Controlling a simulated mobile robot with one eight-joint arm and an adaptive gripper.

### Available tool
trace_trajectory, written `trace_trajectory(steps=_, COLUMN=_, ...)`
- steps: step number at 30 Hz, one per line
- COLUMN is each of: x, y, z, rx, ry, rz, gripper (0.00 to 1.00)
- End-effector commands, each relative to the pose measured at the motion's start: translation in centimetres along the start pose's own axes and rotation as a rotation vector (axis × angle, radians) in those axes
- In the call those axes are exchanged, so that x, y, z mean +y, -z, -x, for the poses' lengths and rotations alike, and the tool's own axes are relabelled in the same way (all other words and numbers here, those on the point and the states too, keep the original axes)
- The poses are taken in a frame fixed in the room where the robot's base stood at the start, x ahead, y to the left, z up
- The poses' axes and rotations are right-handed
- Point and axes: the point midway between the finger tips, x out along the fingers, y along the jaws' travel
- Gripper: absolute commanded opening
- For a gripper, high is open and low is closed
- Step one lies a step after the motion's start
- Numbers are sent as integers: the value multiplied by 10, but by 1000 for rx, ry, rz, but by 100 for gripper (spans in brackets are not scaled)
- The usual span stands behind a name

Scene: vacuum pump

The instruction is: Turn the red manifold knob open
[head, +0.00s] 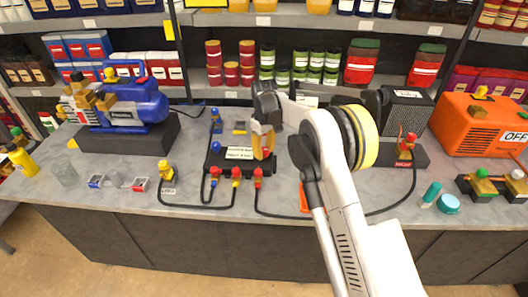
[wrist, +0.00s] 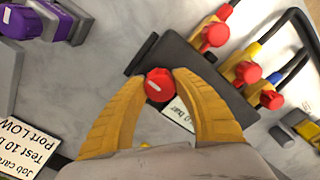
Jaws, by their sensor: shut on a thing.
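The red manifold knob (wrist: 159,86) is round with a white mark that slants toward the lower right in the wrist view. My gripper (wrist: 160,78) has its yellow fingers closed on opposite sides of it.
Several smaller red taps with hoses stand along the manifold's front, one of them (wrist: 248,72) close to my right finger in the wrist view. A blue pump (head: 130,100) stands left; an orange box (head: 480,125) marked OFF stands right. Black hoses cross the grey worktop (head: 110,185).

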Motion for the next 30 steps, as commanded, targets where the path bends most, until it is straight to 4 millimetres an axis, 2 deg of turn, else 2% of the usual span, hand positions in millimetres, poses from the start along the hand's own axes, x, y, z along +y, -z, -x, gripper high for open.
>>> trace_trajectory(steps=18, x=0, y=-1, z=0, rx=-2, ry=1, rz=38, gripper=3)
trace_trajectory(steps=19, x=0, y=-1, z=0, rx=-2, ry=1, rz=37, gripper=42)
trace_trajectory(steps=21, x=0, y=-1, z=0, rx=-2, ry=1, rz=37, gripper=57)
trace_trajectory(steps=30, x=0, y=0, z=1, rx=-1, ry=0, rz=37, gripper=57)
